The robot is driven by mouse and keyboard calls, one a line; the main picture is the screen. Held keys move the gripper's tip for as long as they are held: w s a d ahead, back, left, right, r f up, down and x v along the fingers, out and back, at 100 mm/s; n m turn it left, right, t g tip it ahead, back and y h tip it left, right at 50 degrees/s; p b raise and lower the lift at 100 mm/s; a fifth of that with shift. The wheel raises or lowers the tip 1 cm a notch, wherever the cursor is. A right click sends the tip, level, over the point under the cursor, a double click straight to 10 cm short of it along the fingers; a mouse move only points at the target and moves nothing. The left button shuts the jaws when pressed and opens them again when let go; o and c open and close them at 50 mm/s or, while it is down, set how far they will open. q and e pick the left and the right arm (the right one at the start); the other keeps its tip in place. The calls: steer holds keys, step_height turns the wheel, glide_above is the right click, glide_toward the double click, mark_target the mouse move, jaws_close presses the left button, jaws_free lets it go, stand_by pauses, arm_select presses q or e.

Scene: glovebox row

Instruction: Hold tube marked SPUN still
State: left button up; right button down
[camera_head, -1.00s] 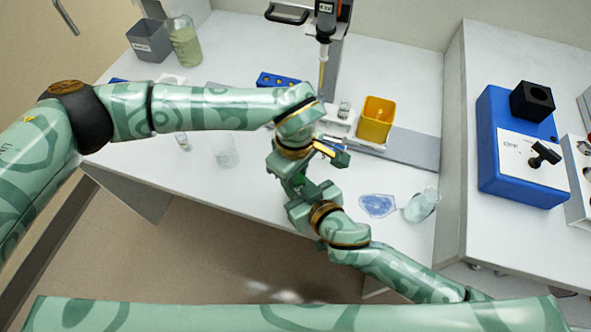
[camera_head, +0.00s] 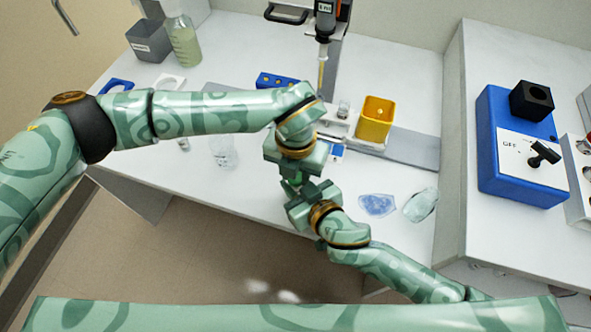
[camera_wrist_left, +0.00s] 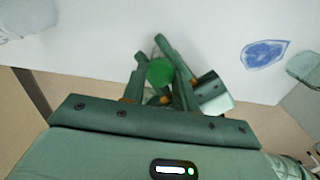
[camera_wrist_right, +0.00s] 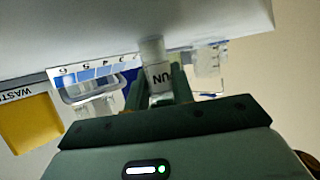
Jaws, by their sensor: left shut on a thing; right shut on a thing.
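The tube (camera_wrist_right: 159,77) shows in the right wrist view between my right fingers, with a white label on which only "UN" is readable. My right gripper (camera_wrist_right: 159,88) is shut on its body. A round green cap (camera_wrist_left: 160,71) shows in the left wrist view between the fingers of my left gripper (camera_wrist_left: 163,72), which is shut on it. In the head view my left gripper (camera_head: 294,178) and right gripper (camera_head: 298,190) meet over the bench's front edge, with a bit of green between them. They hide most of the tube there.
A yellow bin (camera_head: 376,121), marked WASTE in the right wrist view, stands right of the grippers. A blue rack (camera_head: 278,81) and a clear beaker (camera_head: 223,152) are near the left arm. Blue film (camera_head: 377,205) lies on the bench. A blue box (camera_head: 515,150) stands at right.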

stand_by(0.4)
arm_select(q)
steer(key=shift+r, duration=1.1)
steer(key=shift+r, duration=2)
arm_select(e)
steer(key=c, duration=1.1)
jaws_free()
steer(key=p+v, duration=0.3)
steer(key=v, duration=0.8)
steer(key=shift+s+r, duration=0.1)
arm_select(q)
step_height(320, 180, up, 4)
steer(key=shift+s+f, duration=0.1)
arm_select(e)
steer(key=shift+s+d+r, duration=0.1)
steer(key=shift+s+d, duration=0.2)
steer(key=shift+s, duration=0.05)
